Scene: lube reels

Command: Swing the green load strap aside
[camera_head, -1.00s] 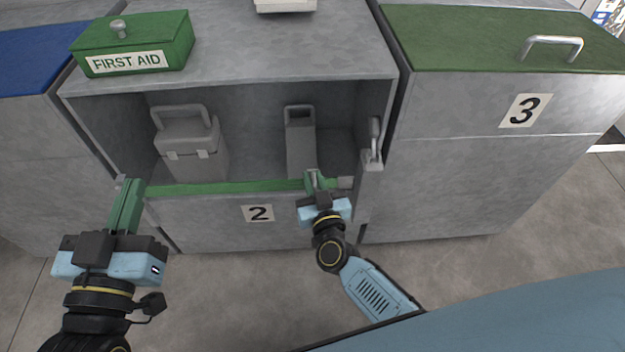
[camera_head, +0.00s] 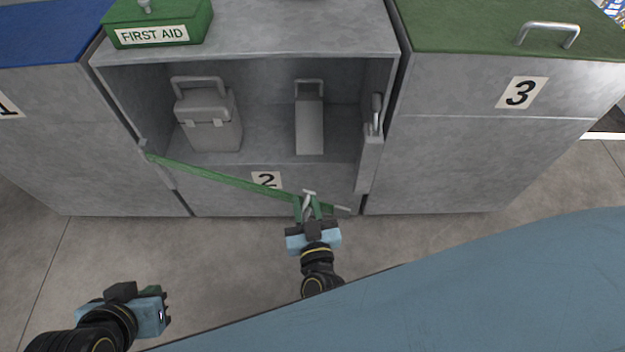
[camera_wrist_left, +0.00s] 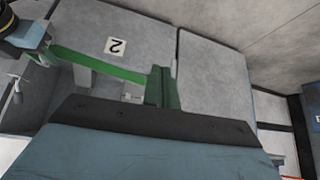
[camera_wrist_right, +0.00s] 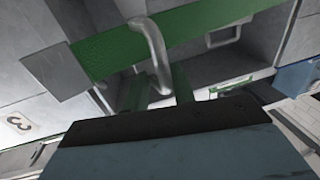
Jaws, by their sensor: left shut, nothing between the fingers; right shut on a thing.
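The green load strap (camera_head: 225,181) runs from its hinge end at the left edge of compartment 2 down to the right, its free end out in front of the cabinet. It also crosses the right wrist view (camera_wrist_right: 190,25), with a metal end plate and a bent metal handle. My right gripper (camera_head: 308,208) is shut on the strap's metal handle (camera_wrist_right: 152,55) near that free end. My left gripper (camera_head: 160,295) is shut and empty, low at the left, apart from the strap. In the left wrist view its green fingers (camera_wrist_left: 161,88) show, with the strap behind.
Open compartment 2 holds a grey latched case (camera_head: 210,122) and a narrow grey handled box (camera_head: 309,125). A metal latch bracket (camera_head: 373,140) is on its right edge. A green first aid box (camera_head: 157,25) sits on top. Cabinet 3 (camera_head: 480,150) stands right; floor in front is clear.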

